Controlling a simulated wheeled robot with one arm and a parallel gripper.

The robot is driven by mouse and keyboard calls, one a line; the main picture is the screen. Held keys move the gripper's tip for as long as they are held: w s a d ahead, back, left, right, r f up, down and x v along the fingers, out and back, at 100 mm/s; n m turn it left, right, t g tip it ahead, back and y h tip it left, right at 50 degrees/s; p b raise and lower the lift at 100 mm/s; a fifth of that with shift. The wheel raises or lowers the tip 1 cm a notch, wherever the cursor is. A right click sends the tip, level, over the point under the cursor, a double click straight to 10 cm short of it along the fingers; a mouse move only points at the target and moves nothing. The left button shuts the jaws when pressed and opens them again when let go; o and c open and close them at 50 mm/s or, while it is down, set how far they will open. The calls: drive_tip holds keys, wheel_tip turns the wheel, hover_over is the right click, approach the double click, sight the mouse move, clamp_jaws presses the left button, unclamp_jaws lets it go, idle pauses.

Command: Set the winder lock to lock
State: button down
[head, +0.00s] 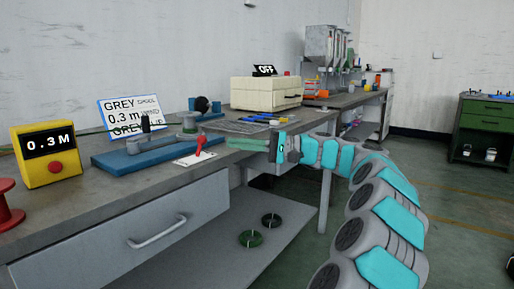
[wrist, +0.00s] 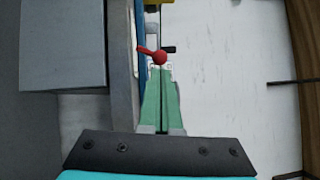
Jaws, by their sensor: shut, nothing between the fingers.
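The winder lock is a red lever (head: 200,146) on a small white plate (head: 193,159) at the bench's front edge, in front of the blue winder base (head: 150,149). In the head view the lever stands up, leaning slightly. In the wrist view the red lever (wrist: 158,56) shows a round knob with an arm pointing left, just beyond my fingertips. The plate's lettering is too small to read. My gripper (head: 230,143) has green fingers, shut and empty, to the right of the lever and pointing towards it. In the wrist view my gripper (wrist: 160,72) partly covers the plate.
A yellow counter (head: 48,153) reading 0.3 M and a red spool (head: 8,203) stand left. A text sign (head: 134,115) stands behind the winder. A cream machine (head: 265,93) marked OFF and several small tools (head: 262,120) lie further back. A drawer handle (head: 158,233) sticks out below.

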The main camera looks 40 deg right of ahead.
sight(200, 147)
drive_tip(key=shift+x, duration=2.5)
drive_tip(key=shift+a+b, duration=0.15)
drive_tip(key=shift+b, duration=0.15)
drive_tip(key=shift+r+n, duration=0.1)
drive_tip(key=shift+n, duration=0.2)
